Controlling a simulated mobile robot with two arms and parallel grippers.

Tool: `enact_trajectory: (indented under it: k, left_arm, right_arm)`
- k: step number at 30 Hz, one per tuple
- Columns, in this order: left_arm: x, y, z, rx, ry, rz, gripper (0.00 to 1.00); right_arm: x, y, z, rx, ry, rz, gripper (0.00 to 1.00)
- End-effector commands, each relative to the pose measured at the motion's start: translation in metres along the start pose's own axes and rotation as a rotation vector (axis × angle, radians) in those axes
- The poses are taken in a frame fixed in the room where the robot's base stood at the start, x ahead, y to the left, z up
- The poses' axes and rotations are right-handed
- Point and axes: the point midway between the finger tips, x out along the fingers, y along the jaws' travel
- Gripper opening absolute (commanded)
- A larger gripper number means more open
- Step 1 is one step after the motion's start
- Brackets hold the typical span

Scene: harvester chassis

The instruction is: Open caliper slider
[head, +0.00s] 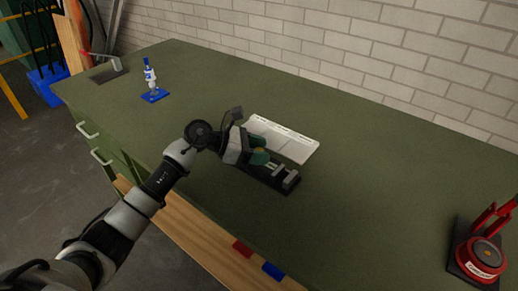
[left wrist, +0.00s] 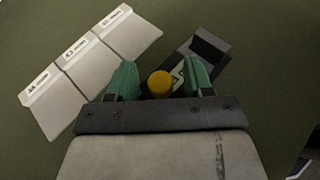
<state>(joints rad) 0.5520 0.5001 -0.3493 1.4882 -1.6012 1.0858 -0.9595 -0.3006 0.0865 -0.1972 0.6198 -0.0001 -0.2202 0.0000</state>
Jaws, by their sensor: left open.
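The caliper fixture (head: 287,183), a dark base with a grey raised block at its right end, lies on the green bench. In the left wrist view its dark end block (left wrist: 207,48) shows beyond the fingers. An orange-yellow round knob (left wrist: 160,84) stands between the green fingers of my left gripper (left wrist: 159,80). The gripper is open, with a gap visible on both sides of the knob. In the head view my left gripper (head: 259,149) is over the left part of the fixture and hides it. My right gripper is not in view.
A white three-section tray (head: 290,139) lies just behind the fixture. A blue-and-white device (head: 150,80) stands at the back left, and a red device (head: 480,258) at the right. Red and blue pieces (head: 258,258) sit at the wooden front edge. The bench between is clear.

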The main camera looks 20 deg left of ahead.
Motion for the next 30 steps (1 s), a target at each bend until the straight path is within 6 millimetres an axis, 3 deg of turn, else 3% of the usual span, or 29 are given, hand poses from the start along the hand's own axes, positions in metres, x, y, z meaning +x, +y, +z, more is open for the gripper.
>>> enact_trajectory:
  k: [2, 12, 17, 24, 30]
  left_arm:
    - [0.000, 0.000, 0.000, 0.000, 0.000, 0.000, 0.50]
    - [0.000, 0.000, 0.000, 0.000, -0.001, 0.000, 0.00]
    - [-0.001, 0.001, 0.000, 0.000, -0.001, 0.001, 0.00]
    - [-0.017, 0.022, -0.013, 0.002, 0.002, 0.004, 0.00]
    - [-0.029, 0.032, -0.013, 0.001, -0.001, 0.002, 0.00]
  right_arm:
    - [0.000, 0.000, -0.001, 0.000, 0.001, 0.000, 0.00]
    - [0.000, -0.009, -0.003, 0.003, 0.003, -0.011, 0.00]
    - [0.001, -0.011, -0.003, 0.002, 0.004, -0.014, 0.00]
    - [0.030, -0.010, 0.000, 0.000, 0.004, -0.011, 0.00]
    - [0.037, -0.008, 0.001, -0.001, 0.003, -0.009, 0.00]
